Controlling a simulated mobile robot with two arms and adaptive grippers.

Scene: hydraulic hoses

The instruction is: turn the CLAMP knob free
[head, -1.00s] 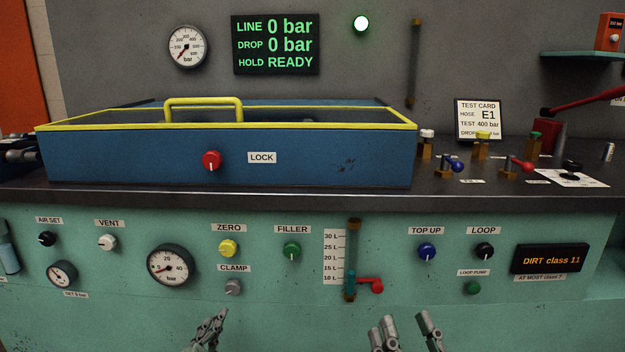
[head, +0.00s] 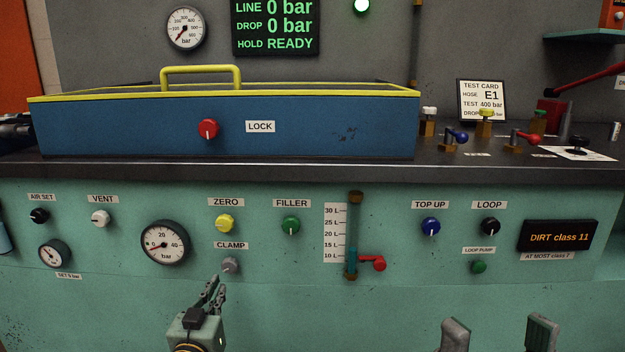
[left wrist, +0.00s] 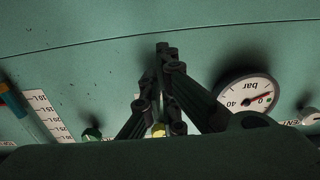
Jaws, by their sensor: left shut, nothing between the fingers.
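The grey CLAMP knob (head: 230,265) sits on the green front panel, under its CLAMP label (head: 231,245) and below the yellow ZERO knob (head: 224,223). My left gripper (head: 215,284) is shut and empty, with its fingertips just below and left of the CLAMP knob in the head view. I cannot tell whether they touch it. In the left wrist view the closed fingers (left wrist: 163,50) are in front of the panel, and I cannot make out the CLAMP knob there. My right gripper (head: 498,334) is at the bottom right, its two fingers wide apart with nothing between them.
A pressure gauge (head: 164,242) is left of the CLAMP knob. The green FILLER knob (head: 290,225) and a sight tube with a red lever (head: 373,263) are to its right. The panel below the knob is bare. A blue tray (head: 300,131) with a red LOCK knob (head: 208,128) stands above.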

